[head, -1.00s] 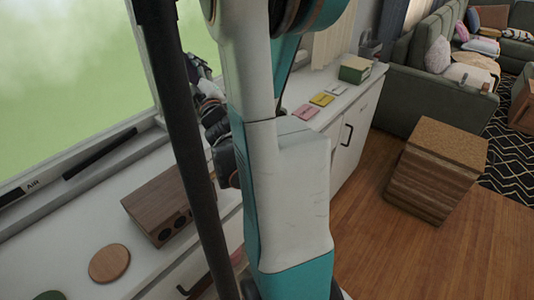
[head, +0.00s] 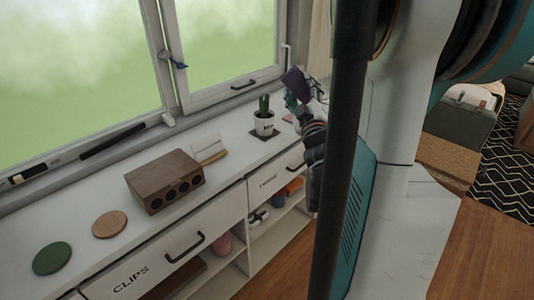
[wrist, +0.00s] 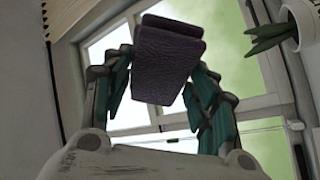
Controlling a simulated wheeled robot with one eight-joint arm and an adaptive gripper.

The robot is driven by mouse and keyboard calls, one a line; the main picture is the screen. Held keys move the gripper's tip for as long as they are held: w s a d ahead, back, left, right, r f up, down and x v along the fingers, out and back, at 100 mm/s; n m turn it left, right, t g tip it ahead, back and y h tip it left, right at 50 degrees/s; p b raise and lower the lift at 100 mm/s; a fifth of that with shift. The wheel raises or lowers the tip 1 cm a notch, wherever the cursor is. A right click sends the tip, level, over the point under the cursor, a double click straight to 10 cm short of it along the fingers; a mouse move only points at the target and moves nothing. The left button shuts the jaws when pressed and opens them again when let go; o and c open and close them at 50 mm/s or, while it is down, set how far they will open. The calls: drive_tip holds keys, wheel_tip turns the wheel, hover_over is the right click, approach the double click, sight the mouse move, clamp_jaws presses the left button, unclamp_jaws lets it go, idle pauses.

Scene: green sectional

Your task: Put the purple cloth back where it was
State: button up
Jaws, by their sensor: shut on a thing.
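The purple cloth (head: 297,82) shows in the head view above the white counter, close to the window and the potted cactus. It also fills the upper middle of the wrist view (wrist: 166,58), folded and hanging between my fingers. My gripper (head: 292,99) is shut on it, with the fingers on both sides of the cloth in the wrist view (wrist: 165,72). The cloth looks clear of the counter. My arm hides much of the right half of the head view.
The white counter (head: 75,222) carries a potted cactus (head: 264,122), a wooden box with round holes (head: 165,180), a card holder (head: 209,149), a green disc (head: 52,258) and a tan disc (head: 109,224). The window (head: 225,45) stands behind. The front left counter has free room.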

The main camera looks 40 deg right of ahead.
drive_tip(key=shift+s+d+r, duration=0.25)
drive_tip(key=shift+s+d, duration=0.1)
drive_tip(key=shift+s, duration=0.35)
drive_tip(key=shift+w+d+r+m+g+p, duration=0.3)
drive_tip(key=shift+w+d+r+g+p, duration=0.15)
drive_tip(key=shift+p, duration=0.7)
drive_tip(key=shift+w+d+r+g+p, duration=0.15)
drive_tip(key=shift+r+g+p, duration=0.1)
drive_tip(key=shift+r+p, duration=0.15)
drive_tip(key=shift+s+d+r+h+p, duration=0.2)
drive_tip(key=shift+d+r+h+p, duration=0.1)
drive_tip(key=shift+p, duration=0.15)
drive_tip(key=shift+w+d+r+m+g+p, duration=0.35)
drive_tip(key=shift+r+m+g+p, duration=0.1)
drive_tip(key=shift+p, duration=0.4)
drive_tip(key=r+p, duration=0.1)
drive_tip(key=d+r+m+g+p, duration=0.1)
drive_tip(key=p, duration=0.1)
drive_tip(key=d+g+p, duration=0.1)
drive_tip(key=p, duration=0.1)
drive_tip(key=shift+w+r, duration=0.3)
drive_tip(key=shift+r, duration=0.1)
drive_tip(key=shift+r+g+p, duration=0.1)
drive_tip(key=shift+g+p, duration=0.15)
drive_tip(key=shift+p, duration=0.05)
